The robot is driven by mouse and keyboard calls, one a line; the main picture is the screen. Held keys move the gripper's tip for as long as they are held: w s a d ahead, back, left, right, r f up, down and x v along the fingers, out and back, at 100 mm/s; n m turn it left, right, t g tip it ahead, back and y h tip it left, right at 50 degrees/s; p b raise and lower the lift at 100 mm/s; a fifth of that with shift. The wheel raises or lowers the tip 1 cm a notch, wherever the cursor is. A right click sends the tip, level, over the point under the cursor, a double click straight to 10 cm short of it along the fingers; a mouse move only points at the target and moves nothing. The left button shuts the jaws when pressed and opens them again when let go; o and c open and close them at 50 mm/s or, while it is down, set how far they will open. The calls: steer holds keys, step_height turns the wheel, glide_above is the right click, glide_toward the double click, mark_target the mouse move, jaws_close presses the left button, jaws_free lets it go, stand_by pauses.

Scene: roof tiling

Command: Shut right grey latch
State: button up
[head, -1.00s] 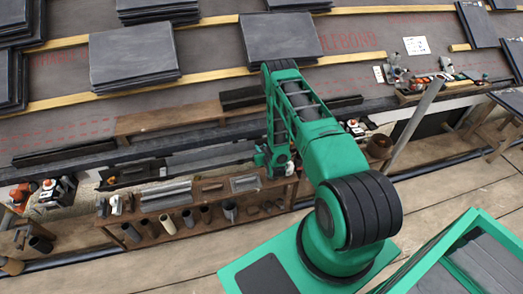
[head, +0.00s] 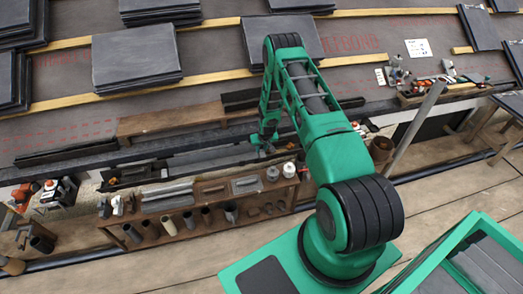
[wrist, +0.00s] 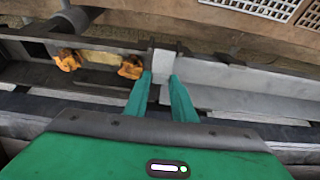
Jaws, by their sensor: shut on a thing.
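In the wrist view, my gripper (wrist: 159,78) has its two green fingers on either side of a light grey block-like piece (wrist: 164,60), which looks like the grey latch. The piece sits at the end of a dark rail, with a pale grey channel running off to the right. The fingers hide its lower part, and I cannot tell how far it is turned. In the head view, my gripper (head: 263,143) is at the gutter line behind the workbench, and the latch is too small to make out there.
A wooden bench (head: 170,228) with tubes and two pale jars (head: 289,170) stands in front of the gripper. Slate stacks (head: 136,58) lie on the roof behind.

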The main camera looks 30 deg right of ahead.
mark_target(262, 153)
steer(key=shift+w+d+f+g+y, duration=0.1)
steer(key=shift+w+f+g+y, duration=0.25)
steer(key=shift+g, duration=0.45)
steer(key=o, duration=1.1)
steer(key=shift+c, duration=0.2)
steer(key=v, duration=1)
steer(key=shift+r, duration=0.3)
steer(key=shift+w+r, duration=0.1)
